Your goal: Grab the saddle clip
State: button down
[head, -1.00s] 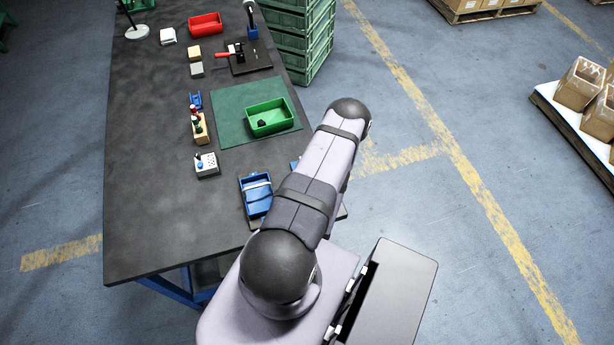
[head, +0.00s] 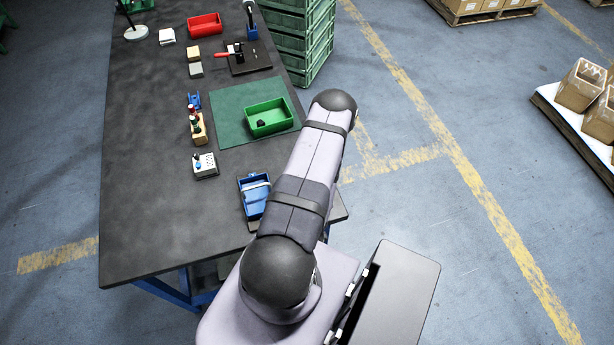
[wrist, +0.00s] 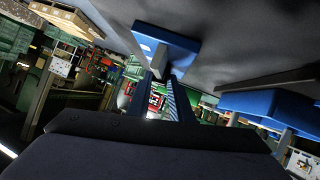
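I cannot identify the saddle clip for certain. In the head view, a blue tray (head: 246,206) near the table's front right holds a pale grey strip (head: 256,186), partly hidden by my arm. In the wrist view, a blue piece (wrist: 172,40) with a pale tab below it lies just beyond my fingertips; whether it is the clip is unclear. My gripper (wrist: 161,77) has its two fingers apart, with background showing between them and nothing visibly held. My arm hides the gripper in the head view.
A green bin (head: 285,124) with a dark item stands on a green mat (head: 232,134). A screwdriver block (head: 199,130) and a grey box (head: 206,166) stand left of it. A red bin (head: 205,24) is at the back. The table's left side is clear.

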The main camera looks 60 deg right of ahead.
dwell(0.4)
jog(key=shift+d+r+b, duration=0.1)
jog(key=shift+r+b, duration=0.25)
jog(key=shift+r, duration=1.5)
notch_tip(320, 180, up, 6)
jog(key=p, duration=0.2)
jog(key=shift+r+p, duration=0.15)
jog(key=shift+p, duration=0.25)
